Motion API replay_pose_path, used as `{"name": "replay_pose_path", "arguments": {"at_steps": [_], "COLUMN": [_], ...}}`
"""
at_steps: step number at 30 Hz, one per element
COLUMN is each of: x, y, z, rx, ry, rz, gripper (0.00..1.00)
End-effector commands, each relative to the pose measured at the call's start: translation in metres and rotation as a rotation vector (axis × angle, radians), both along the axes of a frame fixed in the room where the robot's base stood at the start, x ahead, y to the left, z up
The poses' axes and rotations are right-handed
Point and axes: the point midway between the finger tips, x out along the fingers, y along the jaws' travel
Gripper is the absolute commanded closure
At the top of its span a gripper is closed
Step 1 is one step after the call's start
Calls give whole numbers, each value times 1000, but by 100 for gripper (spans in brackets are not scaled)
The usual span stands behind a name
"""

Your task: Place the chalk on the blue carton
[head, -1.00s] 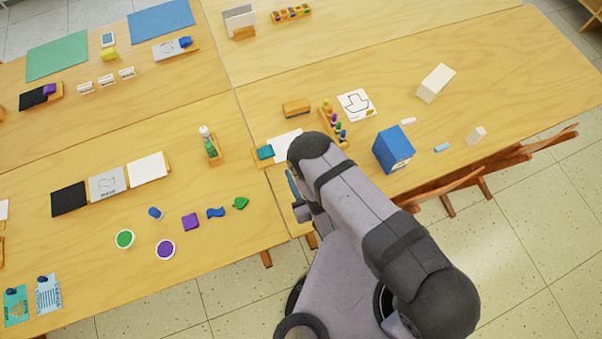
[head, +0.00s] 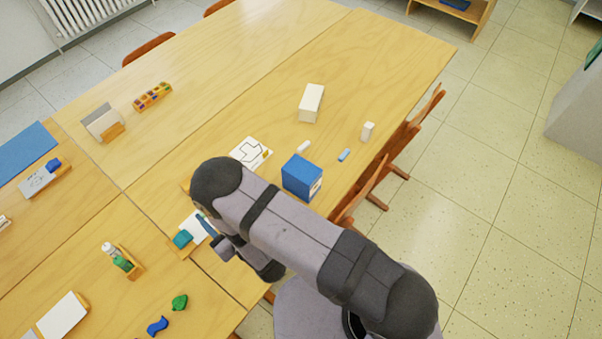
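The blue carton (head: 301,178) stands upright on the table, just right of my arm's upper end. Two small sticks that look like chalk lie on the table behind it: a white one (head: 304,146) and a light blue one (head: 344,155) to its right. Both lie apart from the carton, and the part of the carton's top that shows is bare. My arm crosses the lower middle of the view, with its wrist parts folded low at the table's front edge.
A long white box (head: 312,103) lies behind the chalk, and a small white block (head: 368,131) stands to the right. A drawing card (head: 251,152) lies left of the carton. Chairs (head: 366,190) line the table's right edge. The table's far part is mostly clear.

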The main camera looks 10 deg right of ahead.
Motion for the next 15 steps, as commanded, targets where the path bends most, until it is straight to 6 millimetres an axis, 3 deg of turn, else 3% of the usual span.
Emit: {"name": "replay_pose_path", "arguments": {"at_steps": [8,15], "x": [51,100], "y": [12,-4], "z": [52,106], "rx": [7,9], "ry": [-6,-6], "rz": [-77,-224], "gripper": [77,77]}}
